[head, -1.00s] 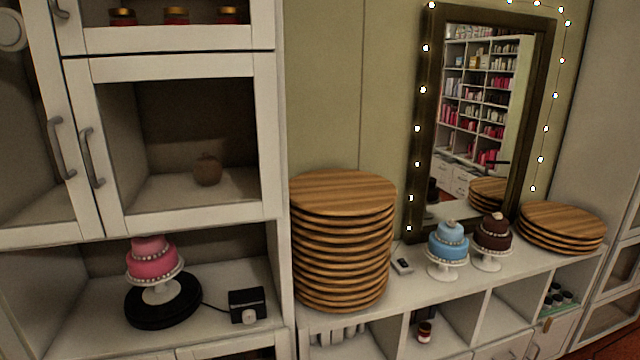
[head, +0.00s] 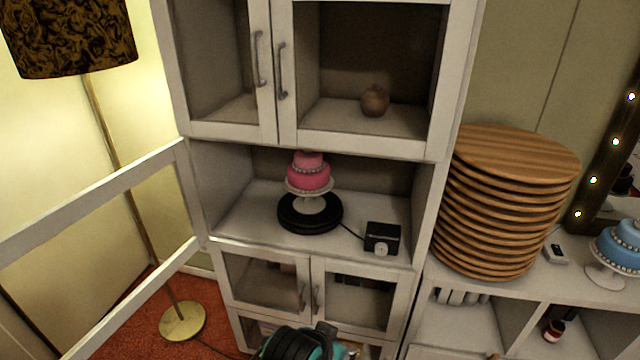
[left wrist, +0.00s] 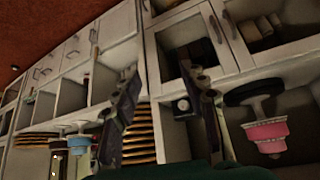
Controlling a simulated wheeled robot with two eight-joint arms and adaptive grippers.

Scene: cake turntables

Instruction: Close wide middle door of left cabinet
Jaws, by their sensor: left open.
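The left cabinet (head: 428,215) stands in the middle of the head view. Its wide middle door (head: 95,205), a white frame with a see-through middle, stands swung open to the left of the cabinet. The middle compartment (head: 235,218) is exposed. Inside, a pink cake (head: 309,177) stands on a black turntable (head: 310,214) beside a small black box (head: 382,238). My left gripper (left wrist: 158,70) is open in the left wrist view, its fingers apart with nothing between them. Teal and black parts of my arm show at the bottom of the head view, below the compartment. My right gripper is not seen.
The upper doors (head: 284,125) and lower doors (head: 312,290) of the cabinet look shut. A floor lamp (head: 183,321) stands at the left, behind the open door. Stacked wooden boards (head: 500,210) and a blue cake (head: 622,245) stand on the low unit at the right.

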